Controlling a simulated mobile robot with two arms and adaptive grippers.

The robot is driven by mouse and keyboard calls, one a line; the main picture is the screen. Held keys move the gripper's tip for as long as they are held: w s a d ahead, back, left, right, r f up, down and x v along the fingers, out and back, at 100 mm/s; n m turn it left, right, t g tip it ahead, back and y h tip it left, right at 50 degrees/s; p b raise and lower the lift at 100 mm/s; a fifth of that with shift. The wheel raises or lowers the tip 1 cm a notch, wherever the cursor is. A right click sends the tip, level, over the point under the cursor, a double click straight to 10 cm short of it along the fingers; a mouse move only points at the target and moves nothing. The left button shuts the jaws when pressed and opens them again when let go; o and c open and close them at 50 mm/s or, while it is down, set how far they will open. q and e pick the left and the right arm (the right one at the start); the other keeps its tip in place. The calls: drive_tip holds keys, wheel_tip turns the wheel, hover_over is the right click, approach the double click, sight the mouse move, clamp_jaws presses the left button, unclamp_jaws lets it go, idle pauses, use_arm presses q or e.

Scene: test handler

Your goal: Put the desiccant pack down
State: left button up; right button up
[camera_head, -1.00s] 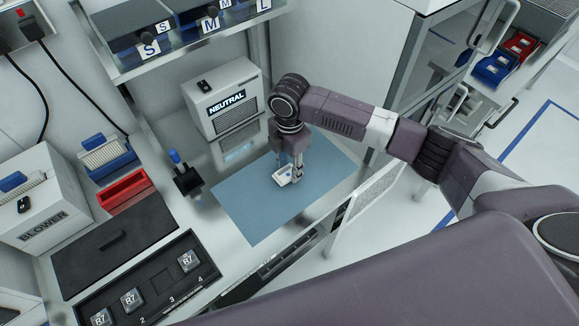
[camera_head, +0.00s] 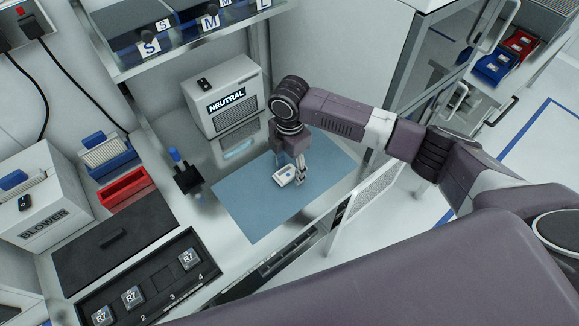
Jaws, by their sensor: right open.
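The desiccant pack (camera_head: 284,176) is a small white packet with a dark mark. It lies on the blue mat (camera_head: 250,212) or just at its surface; the exact contact is too small to tell. My right gripper (camera_head: 299,177) points down over the mat, just right of the pack. Its fingers are open, and the pack shows beside them, partly under the gripper. My left gripper is not in view.
The NEUTRAL box (camera_head: 222,95) stands behind the mat. A small black stand with a blue top (camera_head: 186,177) is left of the mat. A black tray with R7 chips (camera_head: 150,285), a red bin (camera_head: 125,188) and the BLOWER box (camera_head: 45,200) are further left. The mat's front is clear.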

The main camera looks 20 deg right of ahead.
sight(289, 171)
wheel_tip(289, 171, up, 12)
drive_tip(key=b, duration=0.2)
idle(0.6)
